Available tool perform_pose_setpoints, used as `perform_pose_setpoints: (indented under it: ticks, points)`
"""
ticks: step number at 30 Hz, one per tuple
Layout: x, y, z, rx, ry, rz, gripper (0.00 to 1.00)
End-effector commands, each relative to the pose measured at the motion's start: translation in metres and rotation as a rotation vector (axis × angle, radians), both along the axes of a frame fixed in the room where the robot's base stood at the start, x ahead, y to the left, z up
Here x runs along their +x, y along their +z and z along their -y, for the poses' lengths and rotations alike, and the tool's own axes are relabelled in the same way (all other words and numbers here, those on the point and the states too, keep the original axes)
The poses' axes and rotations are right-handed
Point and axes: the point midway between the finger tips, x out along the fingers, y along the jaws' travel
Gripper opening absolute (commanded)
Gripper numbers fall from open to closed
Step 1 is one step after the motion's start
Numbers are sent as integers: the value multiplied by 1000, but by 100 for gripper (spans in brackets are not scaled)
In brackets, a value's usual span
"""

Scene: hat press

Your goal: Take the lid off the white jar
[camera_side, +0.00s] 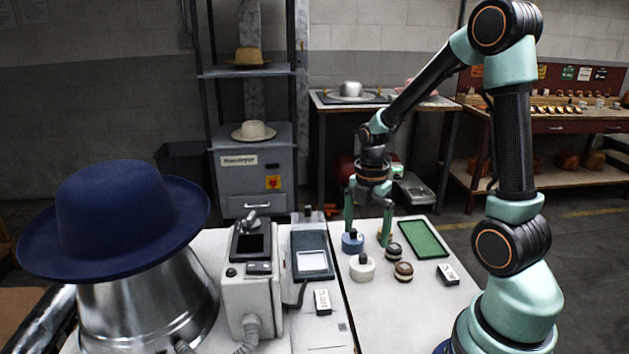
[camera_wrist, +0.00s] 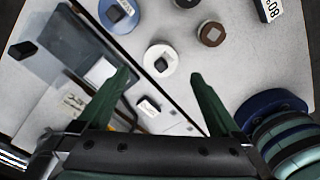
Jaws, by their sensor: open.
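The white jar (camera_side: 362,270) stands upright on the white table, with a small dark knob on top. In the wrist view the white jar (camera_wrist: 150,66) lies just beyond my fingertips, about midway between them sideways. My gripper (camera_side: 367,236) is open and empty, pointing down with its green fingers spread; it also shows in the wrist view (camera_wrist: 160,77). In the side view the fingertips appear above and behind the white jar. I cannot tell the exact gap to it. The seam between jar and lid is too small to make out.
A blue jar (camera_side: 352,245) stands close behind the white jar, near one finger. A scale-like device (camera_side: 311,262) stands to the left. The table's front right is clear.

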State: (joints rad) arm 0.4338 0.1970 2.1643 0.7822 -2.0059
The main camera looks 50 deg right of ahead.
Motion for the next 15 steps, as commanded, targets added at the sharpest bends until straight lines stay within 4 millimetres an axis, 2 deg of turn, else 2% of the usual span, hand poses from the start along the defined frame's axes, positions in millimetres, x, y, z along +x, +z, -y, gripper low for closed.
perform_pose_setpoints:
  ticks: [3,8,15]
  points:
    - [0,-12,0,0,0,-1,100]
    - [-1,-22,-2,0,0,-1,100]
    - [-3,-55,-8,1,-1,-3,100]
